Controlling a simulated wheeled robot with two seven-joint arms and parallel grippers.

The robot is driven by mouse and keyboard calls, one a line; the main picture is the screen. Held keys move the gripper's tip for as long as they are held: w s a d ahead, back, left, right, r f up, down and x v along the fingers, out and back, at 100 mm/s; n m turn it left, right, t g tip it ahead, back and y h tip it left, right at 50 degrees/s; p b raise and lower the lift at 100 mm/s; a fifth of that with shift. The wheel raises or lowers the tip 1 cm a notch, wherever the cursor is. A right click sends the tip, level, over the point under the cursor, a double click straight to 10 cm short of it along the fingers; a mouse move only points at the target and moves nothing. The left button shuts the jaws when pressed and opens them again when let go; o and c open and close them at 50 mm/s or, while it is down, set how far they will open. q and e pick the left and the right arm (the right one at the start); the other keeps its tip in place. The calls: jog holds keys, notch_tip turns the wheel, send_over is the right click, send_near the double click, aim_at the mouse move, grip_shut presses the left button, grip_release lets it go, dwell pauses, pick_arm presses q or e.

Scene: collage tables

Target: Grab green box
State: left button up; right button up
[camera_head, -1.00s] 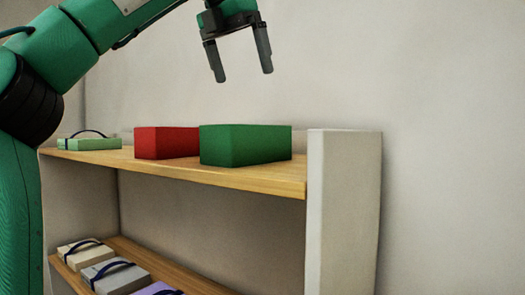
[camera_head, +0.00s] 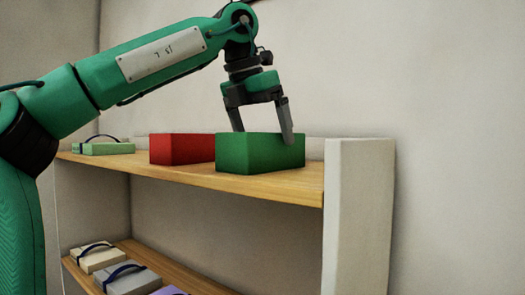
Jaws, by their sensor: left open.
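The green box (camera_head: 258,155) sits on the top wooden shelf, near its right end. My left gripper (camera_head: 264,136) is open above it, fingers pointing down. One fingertip overlaps the box's top near its right side. The other fingertip ends at the box's back top edge and its tip is partly hidden. I cannot tell whether the fingers touch the box. My right gripper is not in view.
A red box (camera_head: 180,149) stands just left of the green box. A pale green strapped box (camera_head: 104,149) lies farther left on the top shelf (camera_head: 292,187). A white end panel (camera_head: 358,220) rises at right. Strapped boxes lie on the lower shelf (camera_head: 150,262).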

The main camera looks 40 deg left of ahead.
pick_arm(q)
jog(key=shift+w+f, duration=0.3)
jog(key=shift+f, duration=0.15)
jog(key=shift+s+d, duration=0.1)
jog(key=shift+s, duration=0.05)
jog(key=shift+c, duration=1.1)
jog(key=c, duration=0.8)
jog(key=shift+r, duration=0.1)
